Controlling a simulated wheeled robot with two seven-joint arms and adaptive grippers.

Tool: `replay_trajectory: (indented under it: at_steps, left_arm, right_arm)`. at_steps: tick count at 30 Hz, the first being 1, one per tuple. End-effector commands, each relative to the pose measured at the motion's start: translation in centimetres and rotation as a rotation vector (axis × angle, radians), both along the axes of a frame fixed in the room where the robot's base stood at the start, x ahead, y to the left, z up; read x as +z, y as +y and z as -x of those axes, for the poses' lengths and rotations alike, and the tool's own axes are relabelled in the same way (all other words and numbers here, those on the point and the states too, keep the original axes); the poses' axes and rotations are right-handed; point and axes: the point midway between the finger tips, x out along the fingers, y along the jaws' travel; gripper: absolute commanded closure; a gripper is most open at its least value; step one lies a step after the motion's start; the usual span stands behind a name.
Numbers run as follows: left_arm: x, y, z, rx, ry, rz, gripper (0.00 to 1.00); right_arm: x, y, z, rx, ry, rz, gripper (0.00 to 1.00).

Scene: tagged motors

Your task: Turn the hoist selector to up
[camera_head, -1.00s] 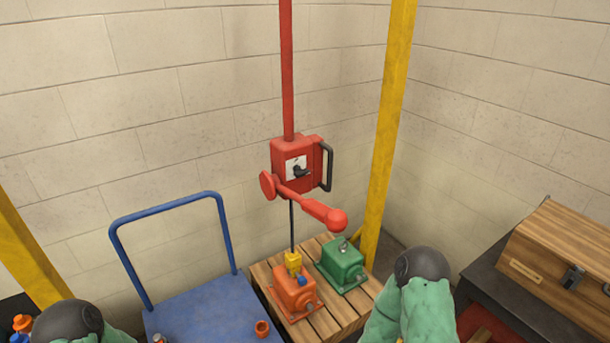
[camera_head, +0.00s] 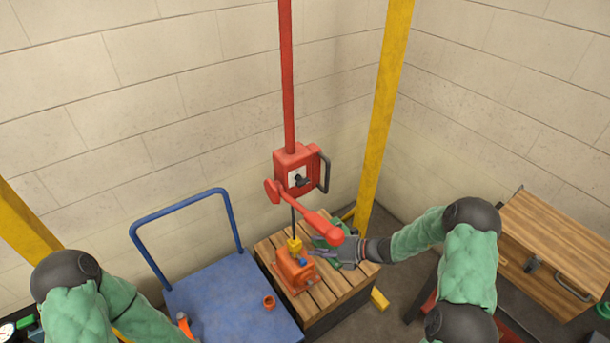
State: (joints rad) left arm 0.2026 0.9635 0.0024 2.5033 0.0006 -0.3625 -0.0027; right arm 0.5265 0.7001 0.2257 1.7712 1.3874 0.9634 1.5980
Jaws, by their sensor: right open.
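The hoist selector (camera_head: 300,180) is a small black knob on a white plate on the front of the red hoist box (camera_head: 287,160). Its exact pointing direction is too small to tell.
An orange motor (camera_head: 292,272) with a yellow hook block (camera_head: 294,245) on top stands on the wooden pallet (camera_head: 325,296). A blue trolley (camera_head: 225,300) is at left, a wooden chest (camera_head: 560,235) at right. A yellow post (camera_head: 384,110) stands behind. A yellow block (camera_head: 379,299) lies by the pallet.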

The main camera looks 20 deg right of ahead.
Motion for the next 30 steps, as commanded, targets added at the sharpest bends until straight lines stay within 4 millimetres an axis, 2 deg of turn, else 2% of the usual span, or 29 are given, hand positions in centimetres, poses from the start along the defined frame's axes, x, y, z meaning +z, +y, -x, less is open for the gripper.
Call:
replay_trajectory:
  at_steps: [1, 3, 6, 9, 12, 16, 30]
  left_arm:
    - [1.9, 0.0, 0.0, 0.0, 0.0, 0.0, 0.6]
    - [3.0, 0.0, 0.0, 0.0, 0.0, 0.0, 0.6]
    - [4.0, 0.0, 0.0, 0.0, 0.0, 0.0, 0.6]
    - [4.4, 0.0, 0.0, 0.0, 0.0, 0.0, 0.6]
    - [4.4, 0.0, 0.0, 0.0, 0.001, 0.0, 0.6]
    - [4.4, 0.0, 0.0, 0.0, 0.001, 0.0, 0.6]
    - [4.7, 0.0, 0.0, 0.0, 0.0, 0.0, 0.6]
  right_arm:
    - [3.8, -1.8, -1.8, -0.084, 0.009, -0.085, 0.55]
    - [7.5, -4.0, -3.7, -0.176, 0.017, -0.207, 0.55]
    - [11.2, -6.5, -5.5, -0.263, 0.018, -0.338, 0.55]
    - [13.3, -7.9, -6.4, -0.303, 0.015, -0.415, 0.55]
    - [13.9, -8.2, -6.9, -0.316, 0.015, -0.443, 0.55]
    - [13.8, -7.4, -7.8, -0.316, 0.015, -0.444, 0.55]
    - [13.7, -2.1, -13.4, -0.314, 0.014, -0.441, 0.55]
